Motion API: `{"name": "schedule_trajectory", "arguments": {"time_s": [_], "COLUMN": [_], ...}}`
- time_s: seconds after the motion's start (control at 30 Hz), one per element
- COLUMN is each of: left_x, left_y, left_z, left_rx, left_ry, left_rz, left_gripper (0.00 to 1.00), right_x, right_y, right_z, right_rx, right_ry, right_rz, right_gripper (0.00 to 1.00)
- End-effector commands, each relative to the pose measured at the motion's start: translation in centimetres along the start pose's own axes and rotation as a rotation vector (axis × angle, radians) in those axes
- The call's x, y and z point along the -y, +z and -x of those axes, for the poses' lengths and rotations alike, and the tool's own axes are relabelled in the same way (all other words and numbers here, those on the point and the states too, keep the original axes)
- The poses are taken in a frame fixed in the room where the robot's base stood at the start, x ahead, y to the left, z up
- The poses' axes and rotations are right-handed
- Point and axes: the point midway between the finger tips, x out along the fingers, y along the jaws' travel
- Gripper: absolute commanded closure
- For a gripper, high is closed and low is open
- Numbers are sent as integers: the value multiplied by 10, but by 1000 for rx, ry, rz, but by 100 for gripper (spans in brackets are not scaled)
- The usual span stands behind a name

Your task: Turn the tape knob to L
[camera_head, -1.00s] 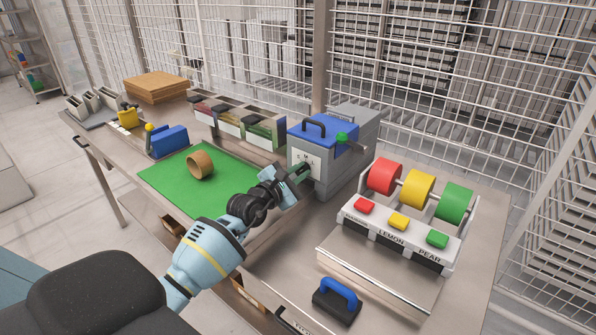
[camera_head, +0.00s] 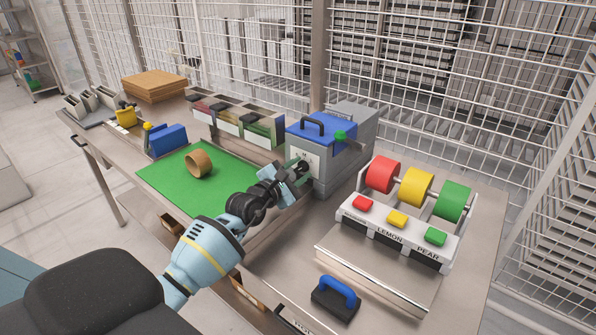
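The tape machine is a grey box (camera_head: 345,165) with a blue lid, a black handle and a green knob (camera_head: 340,135) on top. Its pale front panel (camera_head: 299,155) carries small letters, of which an M is readable. A dark knob (camera_head: 304,167) on this front is partly hidden by my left gripper (camera_head: 298,174). The gripper's fingertips are at the front panel, around or beside the dark knob. Whether they press on it is too small to tell. The knob's pointing direction is not visible. My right gripper is out of view.
A brown tape ring (camera_head: 199,164) stands on the green mat (camera_head: 160,182). To the right is a dispenser with red, yellow and green rolls (camera_head: 418,187) and labelled buttons. A blue-handled black tool (camera_head: 337,296) lies at the front edge. Bins (camera_head: 232,124) stand behind the mat.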

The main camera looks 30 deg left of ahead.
Motion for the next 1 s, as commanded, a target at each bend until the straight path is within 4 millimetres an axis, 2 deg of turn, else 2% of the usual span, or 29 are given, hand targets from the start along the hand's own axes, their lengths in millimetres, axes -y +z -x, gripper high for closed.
{"name": "schedule_trajectory", "arguments": {"time_s": [0.27,0.7,1.0], "left_x": [0,0,0], "left_y": [0,0,0], "left_z": [9,67,78], "left_rx": [0,0,0], "left_ry": [0,0,0], "left_rz": [2,1,0], "left_gripper": [64,64,64], "right_x": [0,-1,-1], "right_y": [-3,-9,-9], "right_z": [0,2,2], "right_rx": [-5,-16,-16], "right_ry": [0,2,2], "right_rz": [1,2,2], "right_gripper": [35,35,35]}}
